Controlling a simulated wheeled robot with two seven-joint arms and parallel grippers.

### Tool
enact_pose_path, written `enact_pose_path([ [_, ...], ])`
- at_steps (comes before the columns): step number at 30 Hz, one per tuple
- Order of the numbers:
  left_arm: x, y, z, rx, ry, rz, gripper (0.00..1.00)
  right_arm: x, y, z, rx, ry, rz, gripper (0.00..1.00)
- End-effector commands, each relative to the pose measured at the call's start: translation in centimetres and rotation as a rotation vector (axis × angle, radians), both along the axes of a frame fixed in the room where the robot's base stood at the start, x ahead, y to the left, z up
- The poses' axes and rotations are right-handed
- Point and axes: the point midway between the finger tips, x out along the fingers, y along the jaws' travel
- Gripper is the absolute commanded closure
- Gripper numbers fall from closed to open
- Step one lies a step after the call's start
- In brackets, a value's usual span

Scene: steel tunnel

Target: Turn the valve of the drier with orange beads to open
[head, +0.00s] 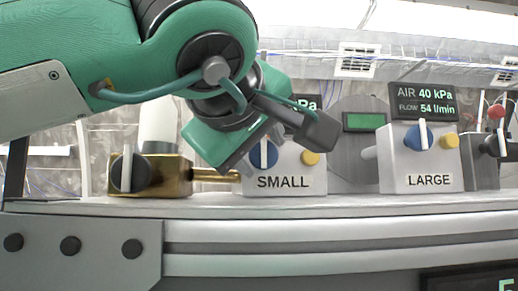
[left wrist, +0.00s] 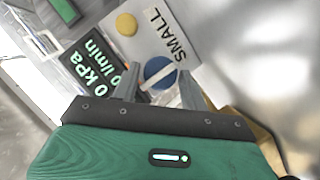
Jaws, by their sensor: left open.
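A brass block (head: 178,178) with a black round knob (head: 128,172) stands at the left of the bench in the head view. A whitish column (head: 158,125) rises from it; my arm hides its upper part, and no orange beads can be made out. My left gripper (head: 243,163) is open in front of the grey box labelled SMALL (head: 300,182). In the left wrist view its fingers (left wrist: 159,84) appear on either side of the blue knob (left wrist: 155,70) with a pale handle. I cannot tell whether they touch it. My right gripper is not in view.
A grey box labelled LARGE (head: 425,178) has a blue knob (head: 418,136) and yellow button (head: 449,141). A display (head: 424,102) sits above it. At the far right is a grey unit with a black knob (head: 494,145). The bench front edge (head: 330,205) is clear.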

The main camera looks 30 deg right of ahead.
Motion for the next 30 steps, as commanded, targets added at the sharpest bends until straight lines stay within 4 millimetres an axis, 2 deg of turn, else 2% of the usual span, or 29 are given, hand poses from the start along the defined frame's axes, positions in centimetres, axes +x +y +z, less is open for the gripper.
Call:
enact_pose_path([
  [5, -1.4, 1.5, 0.3, -0.001, -0.003, 0.0, 0.56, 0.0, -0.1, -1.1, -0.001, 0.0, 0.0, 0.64],
  [18, -7.4, 8.3, 2.9, -0.001, -0.003, 0.0, 0.56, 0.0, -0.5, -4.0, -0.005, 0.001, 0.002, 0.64],
  [24, -8.6, 9.6, 3.5, -0.001, 0.0, -0.001, 0.56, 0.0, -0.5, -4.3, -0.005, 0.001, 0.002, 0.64],
  [30, -8.8, 9.8, 3.7, 0.0, 0.0, 0.0, 0.56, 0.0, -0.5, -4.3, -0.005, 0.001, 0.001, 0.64],
])
